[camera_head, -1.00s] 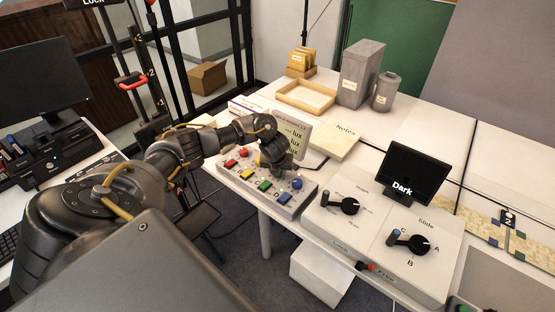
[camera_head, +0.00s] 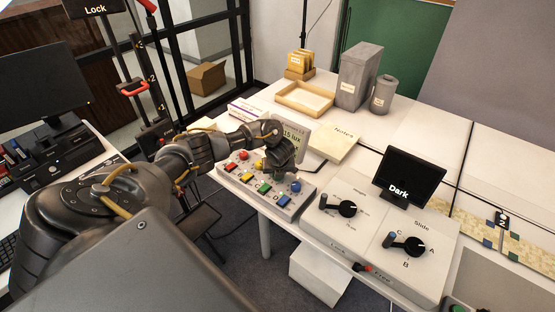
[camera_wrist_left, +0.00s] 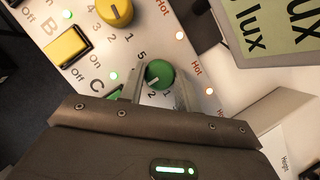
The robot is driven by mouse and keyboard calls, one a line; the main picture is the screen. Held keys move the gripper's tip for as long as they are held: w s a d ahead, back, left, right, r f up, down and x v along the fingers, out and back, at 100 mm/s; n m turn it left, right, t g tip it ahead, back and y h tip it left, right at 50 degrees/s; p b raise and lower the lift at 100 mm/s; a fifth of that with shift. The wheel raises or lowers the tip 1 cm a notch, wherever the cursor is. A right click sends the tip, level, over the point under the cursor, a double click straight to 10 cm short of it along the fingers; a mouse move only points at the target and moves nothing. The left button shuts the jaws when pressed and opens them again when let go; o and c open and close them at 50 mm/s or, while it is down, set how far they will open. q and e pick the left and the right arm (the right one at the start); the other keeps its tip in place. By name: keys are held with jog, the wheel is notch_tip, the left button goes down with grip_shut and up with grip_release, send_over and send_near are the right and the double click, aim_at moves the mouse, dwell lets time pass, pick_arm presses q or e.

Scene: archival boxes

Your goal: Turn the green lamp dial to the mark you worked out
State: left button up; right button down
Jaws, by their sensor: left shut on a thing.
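The green dial (camera_wrist_left: 160,74) sits on the lamp panel (camera_wrist_left: 93,17), beside the letter C, in the left wrist view. My left gripper (camera_wrist_left: 160,88) is shut on it, with one finger on each side. A pale pointer line shows on the dial's lower left side; a 5 is above it and a 2 and a 1 are below, partly hidden. In the head view my left gripper (camera_head: 282,172) is over the panel (camera_head: 304,202) and hides most of the green dial. The yellow dial (camera_wrist_left: 114,11) is beside it. My right gripper is out of view.
The red dial (camera_head: 244,156) and blue dial (camera_head: 295,186) stand at either end of the panel. A lux sign (camera_head: 293,133) stands behind. The height and slide console (camera_head: 335,232) is to the right, with a screen reading Dark (camera_head: 411,177).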

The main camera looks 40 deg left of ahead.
pick_arm(q)
jog(key=o, duration=0.9)
jog(key=shift+o, duration=0.4)
jog(key=shift+r, duration=0.1)
jog(key=p+v, duration=0.1)
jog(key=v, duration=0.4)
jog(key=shift+r, duration=0.3)
notch_tip(320, 180, up, 4)
jog(key=p, duration=0.3)
send_over(278, 183)
jog(key=d, duration=0.1)
jog(key=shift+s+d+r, duration=0.2)
jog(key=shift+s+r, duration=0.15)
jog(key=shift+s, duration=0.35)
